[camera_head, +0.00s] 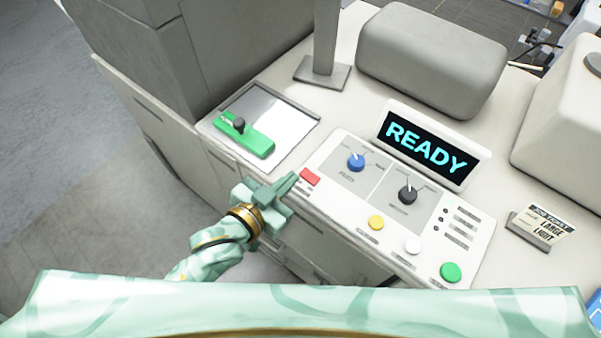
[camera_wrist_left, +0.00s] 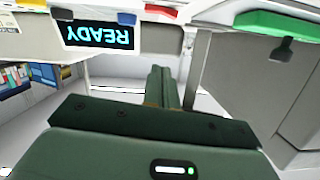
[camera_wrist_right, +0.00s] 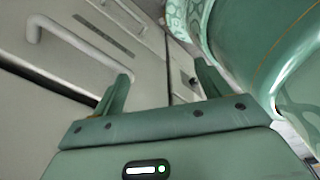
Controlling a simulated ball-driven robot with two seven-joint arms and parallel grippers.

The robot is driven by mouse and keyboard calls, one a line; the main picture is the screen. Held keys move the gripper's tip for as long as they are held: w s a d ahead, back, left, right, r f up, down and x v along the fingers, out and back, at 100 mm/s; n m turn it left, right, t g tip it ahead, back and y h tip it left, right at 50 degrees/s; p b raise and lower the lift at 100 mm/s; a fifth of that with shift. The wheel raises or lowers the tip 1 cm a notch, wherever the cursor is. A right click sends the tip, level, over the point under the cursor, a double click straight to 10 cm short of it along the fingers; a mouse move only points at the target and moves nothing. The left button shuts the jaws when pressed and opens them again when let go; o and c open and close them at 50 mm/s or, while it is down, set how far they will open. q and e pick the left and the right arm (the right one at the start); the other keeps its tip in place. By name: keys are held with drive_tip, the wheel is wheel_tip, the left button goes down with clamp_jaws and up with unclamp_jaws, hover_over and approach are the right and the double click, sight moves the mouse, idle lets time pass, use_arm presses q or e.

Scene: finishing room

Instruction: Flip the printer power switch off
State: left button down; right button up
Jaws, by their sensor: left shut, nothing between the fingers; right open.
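The printer's control panel (camera_head: 345,205) has a small red switch (camera_head: 310,177) at its left front corner. The label beside it is too small to read, and I cannot tell its position. My left gripper (camera_head: 292,183) is shut and empty, with its fingertips just left of the red switch; I cannot tell whether they touch it. In the left wrist view the shut fingers (camera_wrist_left: 162,72) point toward the panel edge. The display (camera_head: 427,146) reads READY in cyan. My right gripper (camera_wrist_right: 161,80) is open and empty, in front of pale cabinet fronts, outside the head view.
A green lever plate (camera_head: 245,137) with a dark knob lies left of the panel. Blue (camera_head: 356,162) and black (camera_head: 408,194) dials and yellow (camera_head: 376,222), white (camera_head: 412,246) and green (camera_head: 450,272) buttons crowd the panel. A job ticket (camera_head: 545,226) stands right. Cabinet handles (camera_wrist_right: 70,50) are near my right gripper.

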use_arm(q)
hover_over(300, 183)
drive_tip(key=shift+d+f, duration=0.4)
drive_tip(key=shift+f, duration=0.25)
wheel_tip(300, 183, down, 3)
drive_tip(key=shift+a+r, duration=0.15)
drive_tip(key=shift+a+f, duration=0.1)
drive_tip(key=shift+f, duration=0.55)
drive_tip(key=shift+w+a+f+n, duration=0.1)
drive_tip(key=shift+a+f+n, duration=0.05)
drive_tip(key=shift+f+n, duration=0.15)
